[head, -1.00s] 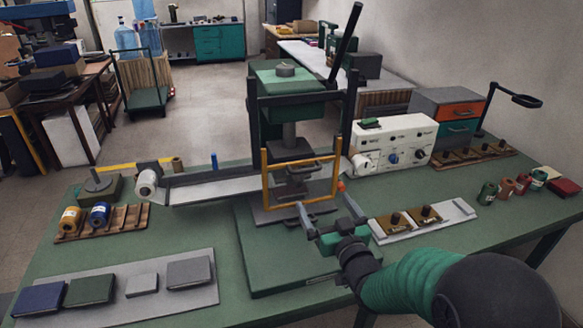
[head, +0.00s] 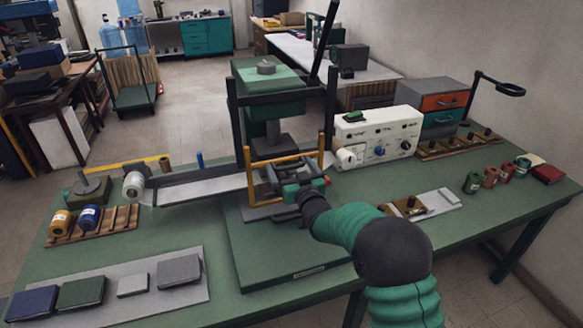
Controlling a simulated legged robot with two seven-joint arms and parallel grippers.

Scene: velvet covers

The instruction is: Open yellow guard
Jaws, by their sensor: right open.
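The yellow guard (head: 249,182) is a thin yellow frame at the front of the green press (head: 262,88), in the middle of the head view. Its left post and top bar show, while my right gripper and arm hide much of its right and lower part. My right gripper (head: 277,187) is open at the guard, with its fingers pointing left toward the frame's interior. I cannot tell whether the fingers touch the guard. My left gripper is not in view.
A white control box (head: 377,140) stands right of the press. A roll (head: 134,186) and a grey strip are to the left. A grey mat (head: 135,305) with several books lies front left.

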